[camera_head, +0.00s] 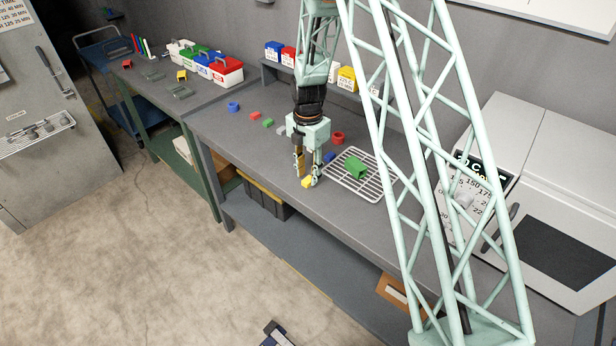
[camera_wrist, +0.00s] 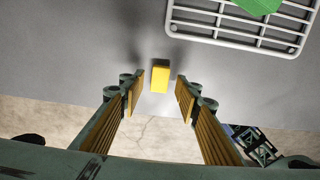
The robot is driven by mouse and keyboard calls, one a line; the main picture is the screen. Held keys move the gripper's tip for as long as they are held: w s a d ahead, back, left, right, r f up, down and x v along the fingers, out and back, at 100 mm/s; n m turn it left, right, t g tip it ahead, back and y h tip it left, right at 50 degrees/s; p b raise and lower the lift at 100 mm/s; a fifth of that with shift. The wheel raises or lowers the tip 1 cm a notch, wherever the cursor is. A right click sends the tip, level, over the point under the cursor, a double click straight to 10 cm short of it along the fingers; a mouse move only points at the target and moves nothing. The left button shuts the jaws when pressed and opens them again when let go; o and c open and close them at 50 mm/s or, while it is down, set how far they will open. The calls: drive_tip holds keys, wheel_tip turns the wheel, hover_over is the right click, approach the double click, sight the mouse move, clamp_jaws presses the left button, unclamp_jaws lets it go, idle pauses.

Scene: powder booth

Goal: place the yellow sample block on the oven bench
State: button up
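The yellow sample block (camera_head: 307,182) is at the front edge of the grey bench (camera_head: 240,142), left of a wire rack. My gripper (camera_head: 307,176) points down over it. In the wrist view the yellow block (camera_wrist: 160,77) shows in the gap between the fingertips, slightly beyond them. My gripper (camera_wrist: 160,92) is open, with clear space on both sides of the block. The block's near end lies about at the bench edge, with floor beyond. I cannot tell whether it rests fully on the bench top.
The wire rack (camera_head: 373,192) holds a green block (camera_head: 355,167). A blue piece (camera_head: 329,158) and a red ring (camera_head: 338,138) lie close behind my gripper. A white oven (camera_head: 545,230) stands at the right. Another yellow piece (camera_head: 181,75) is on the left bench (camera_head: 150,92).

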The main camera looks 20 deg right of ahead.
sight(308, 180)
wheel_tip(308, 180, up, 10)
drive_tip(key=shift+r, duration=0.2)
idle(0.5)
idle(0.8)
